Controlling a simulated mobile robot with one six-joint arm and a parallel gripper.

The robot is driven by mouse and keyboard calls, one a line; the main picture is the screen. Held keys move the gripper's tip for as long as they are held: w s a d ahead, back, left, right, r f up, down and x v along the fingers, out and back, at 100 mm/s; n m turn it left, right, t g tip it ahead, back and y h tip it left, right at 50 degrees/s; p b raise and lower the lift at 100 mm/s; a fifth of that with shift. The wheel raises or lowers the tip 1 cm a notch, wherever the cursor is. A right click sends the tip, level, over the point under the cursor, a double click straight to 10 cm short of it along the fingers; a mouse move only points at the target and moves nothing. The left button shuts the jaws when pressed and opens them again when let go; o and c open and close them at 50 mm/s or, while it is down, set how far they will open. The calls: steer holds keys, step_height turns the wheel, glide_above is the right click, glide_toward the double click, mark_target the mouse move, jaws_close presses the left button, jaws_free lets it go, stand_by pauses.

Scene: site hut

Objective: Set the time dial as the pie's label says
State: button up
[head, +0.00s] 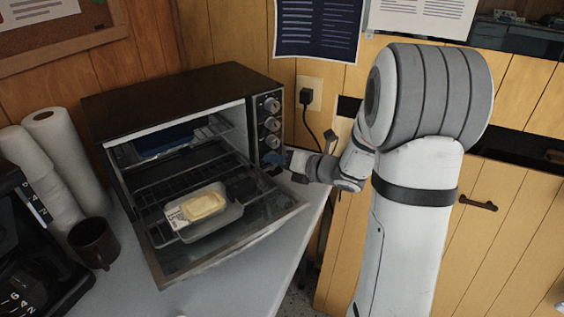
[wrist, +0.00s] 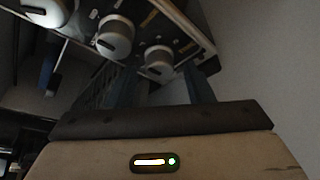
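The toaster oven (head: 180,95) stands on the counter with its door down. Its right-hand panel has three round grey dials in a column: top (head: 271,105), middle (head: 272,124) and bottom (head: 272,141). The pie (head: 203,206) sits in a tray on the pulled-out rack, with a white label (head: 178,218) at its left side; the print is too small to read. My gripper (head: 276,163) is at the panel, just below the bottom dial. In the wrist view its two fingers are apart, with the nearest dial (wrist: 158,60) ahead between them; I cannot tell whether they touch it.
The open glass door (head: 235,235) juts out below the rack. Paper towel rolls (head: 68,160), a dark mug (head: 95,243) and a black coffee maker (head: 35,260) stand on the left. A plug and cord (head: 307,97) hang on the wall right of the oven.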

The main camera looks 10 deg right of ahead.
steer(key=c, duration=0.9)
steer(key=shift+d, duration=0.15)
steer(key=m+y+b, duration=0.1)
steer(key=m, duration=0.1)
steer(key=m+y+b, duration=0.1)
steer(key=shift+f+m, duration=0.2)
steer(key=shift+m, duration=0.2)
steer(key=m+y+b, duration=0.1)
steer(key=m+b, duration=0.1)
steer(key=m, duration=0.1)
steer(key=shift+t+y, duration=0.3)
steer(key=shift+c, duration=0.2)
steer(key=shift+r+m, duration=0.1)
steer(key=shift+m, duration=0.3)
steer(key=shift+a, duration=0.2)
